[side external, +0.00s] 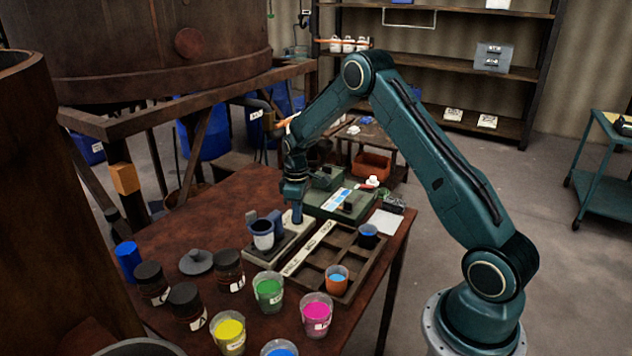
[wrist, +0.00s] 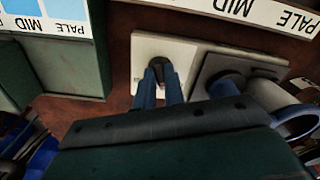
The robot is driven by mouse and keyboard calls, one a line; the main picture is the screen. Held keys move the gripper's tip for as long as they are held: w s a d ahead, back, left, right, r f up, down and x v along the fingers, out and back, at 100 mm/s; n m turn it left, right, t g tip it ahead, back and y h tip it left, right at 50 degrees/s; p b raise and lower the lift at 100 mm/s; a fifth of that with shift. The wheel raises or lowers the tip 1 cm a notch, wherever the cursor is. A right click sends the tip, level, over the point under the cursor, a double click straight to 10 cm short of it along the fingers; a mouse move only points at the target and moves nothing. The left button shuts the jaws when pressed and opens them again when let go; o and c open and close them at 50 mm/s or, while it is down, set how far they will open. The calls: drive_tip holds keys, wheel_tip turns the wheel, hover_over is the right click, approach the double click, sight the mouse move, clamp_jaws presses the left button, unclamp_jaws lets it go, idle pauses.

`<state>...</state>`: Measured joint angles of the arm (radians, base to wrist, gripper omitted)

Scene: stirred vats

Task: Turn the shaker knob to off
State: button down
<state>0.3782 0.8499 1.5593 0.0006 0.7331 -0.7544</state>
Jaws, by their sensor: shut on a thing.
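The shaker knob (wrist: 157,66) is a small dark knob on a pale control plate (wrist: 150,45). In the wrist view my gripper (wrist: 162,80) has its two blue fingers closed around the knob. The shaker's grey platform (wrist: 215,62) is beside the plate, with a white and blue mug (wrist: 283,105) at its right. In the side view my gripper (side external: 297,217) points down onto the pale plate (side external: 292,236), and the mug (side external: 263,238) stands upright on the shaker. The knob is hidden there, and I cannot read its setting.
A labelled strip (side external: 309,249) and a wooden compartment tray (side external: 345,278) lie right of the shaker. A green box (side external: 325,207) is behind. Open cups of paint, such as the green one (side external: 269,290), and dark jars (side external: 186,302) crowd the table's front.

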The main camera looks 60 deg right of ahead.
drive_tip(key=n, duration=0.3)
drive_tip(key=shift+w+n, duration=0.1)
drive_tip(key=shift+n, duration=2.2)
drive_tip(key=c, duration=1.5)
unclamp_jaws()
drive_tip(key=shift+r, duration=0.15)
drive_tip(key=shift+r, duration=6.8)
